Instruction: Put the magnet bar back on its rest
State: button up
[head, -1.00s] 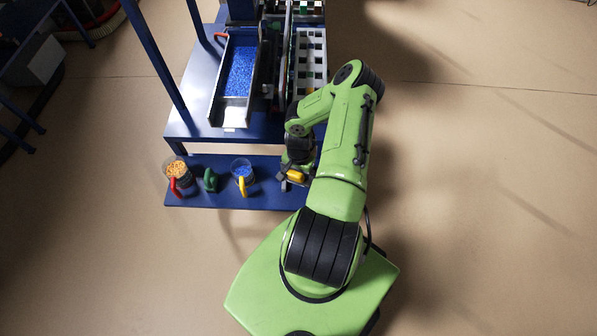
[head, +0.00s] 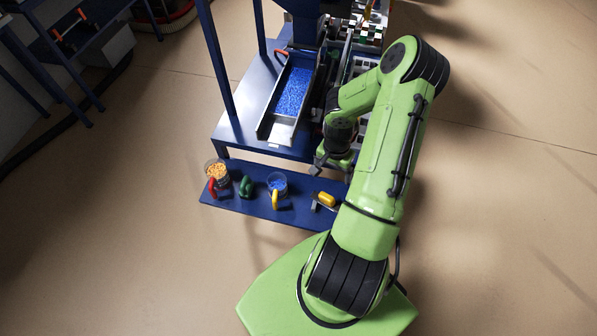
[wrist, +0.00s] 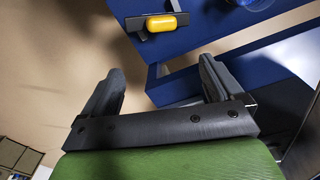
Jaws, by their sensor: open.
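A yellow handle (head: 327,199) with a dark grey bar (head: 316,207) under it, which looks like the magnet bar, is at the right part of the low blue shelf (head: 245,203). The yellow handle (wrist: 161,22) also shows at the top of the wrist view, on a dark bar (wrist: 136,24) near the shelf edge. I cannot tell the rest apart from the bar. My gripper (wrist: 162,68) is open and empty, its fingers apart from the handle. In the head view my gripper (head: 325,164) is above and behind the handle, near the machine's side.
A beaker of orange grains (head: 217,171), a green-handled item (head: 246,187) and a beaker of blue grains (head: 277,182) stand to the left on the shelf. A blue machine table with a tray of blue grains (head: 291,92) is behind. Floor is clear at left front.

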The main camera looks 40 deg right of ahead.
jog(key=w+a+r+n+t+h, duration=0.1)
jog(key=a+r+n, duration=0.4)
jog(key=r, duration=0.7)
jog(key=w+a+r+n+t+h, duration=0.1)
jog(key=a+r+n, duration=0.1)
jog(key=a+r, duration=0.8)
jog(key=s+a+r+n+t+y, duration=0.2)
jog(key=s+a+r+n, duration=0.4)
jog(key=s+a+r, duration=0.3)
notch_tip(320, 180, up, 3)
jog(key=shift+s+r+n+t+y, duration=0.25)
jog(key=shift+s+t, duration=0.55)
jog(key=shift+s, duration=0.4)
